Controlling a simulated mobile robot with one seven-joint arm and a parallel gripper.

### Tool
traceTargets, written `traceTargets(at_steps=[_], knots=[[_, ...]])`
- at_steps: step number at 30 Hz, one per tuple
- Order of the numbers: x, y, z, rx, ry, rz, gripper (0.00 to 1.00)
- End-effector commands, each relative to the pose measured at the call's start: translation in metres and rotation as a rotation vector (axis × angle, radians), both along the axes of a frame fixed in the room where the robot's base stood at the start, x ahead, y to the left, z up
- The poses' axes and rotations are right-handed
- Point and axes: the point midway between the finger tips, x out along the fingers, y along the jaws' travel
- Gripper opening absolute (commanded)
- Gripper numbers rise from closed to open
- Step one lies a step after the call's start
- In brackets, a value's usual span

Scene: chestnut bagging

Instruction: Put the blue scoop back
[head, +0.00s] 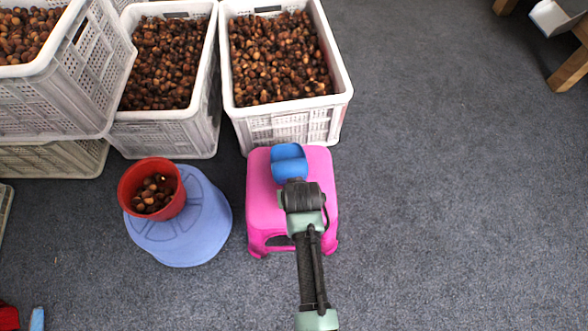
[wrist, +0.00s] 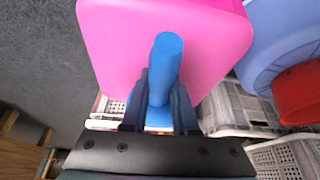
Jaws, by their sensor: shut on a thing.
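The blue scoop (head: 288,160) is over the pink stool (head: 262,205), with its bowl toward the far edge of the seat. My gripper (wrist: 159,112) is shut on the scoop's handle. In the wrist view the round blue handle (wrist: 166,62) stands between the two dark fingers, with the pink stool seat (wrist: 205,30) behind it. In the head view my wrist hides the fingers and the handle. I cannot tell whether the scoop touches the seat.
Left of the pink stool, a blue stool (head: 205,225) bears a red bucket (head: 128,190) with several chestnuts. White crates (head: 290,127) full of chestnuts stand behind. The carpet on the right (head: 450,200) is clear. Wooden legs (head: 570,70) stand at the far right.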

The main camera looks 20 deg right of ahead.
Motion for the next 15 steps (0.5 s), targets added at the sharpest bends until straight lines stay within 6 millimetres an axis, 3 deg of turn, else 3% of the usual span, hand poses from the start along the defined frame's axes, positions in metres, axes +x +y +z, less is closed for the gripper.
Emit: traceTargets(at_steps=[1, 3, 14, 15], knots=[[0.0002, -0.0002, -0.0132, 0.000, 0.000, 0.000, 0.00], [0.0004, -0.0003, -0.0191, 0.000, -0.001, 0.000, 0.00], [0.0005, 0.0000, -0.0202, 0.000, -0.001, 0.000, 0.00], [0.0002, 0.0001, -0.0205, 0.000, 0.000, 0.000, 0.31]])
